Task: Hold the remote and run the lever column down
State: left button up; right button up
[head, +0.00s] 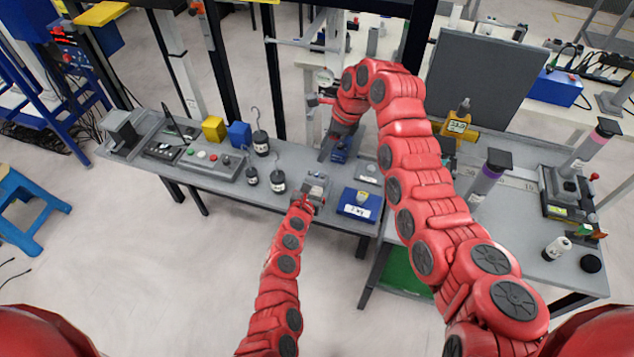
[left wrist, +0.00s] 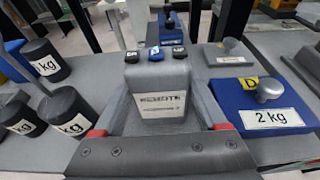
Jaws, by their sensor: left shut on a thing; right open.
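The remote (left wrist: 158,95) is a grey box with a "REMOTE" label and blue and dark buttons on top. My left gripper (left wrist: 160,130) is shut on it, with a red pad at each side. In the head view the remote (head: 316,183) is at the front edge of the grey bench, at the end of my left arm. My right gripper (head: 340,142) is open farther back, pointing down over a small blue item (head: 341,154); contact cannot be told.
Dark kg weights (head: 277,181) stand left of the remote. A blue 2 kg block (left wrist: 262,108) stands to its right, also in the head view (head: 360,204). A grey panel (head: 470,80) stands behind my right arm. A button box (head: 210,160) is farther left.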

grip_shut()
dwell(1.5)
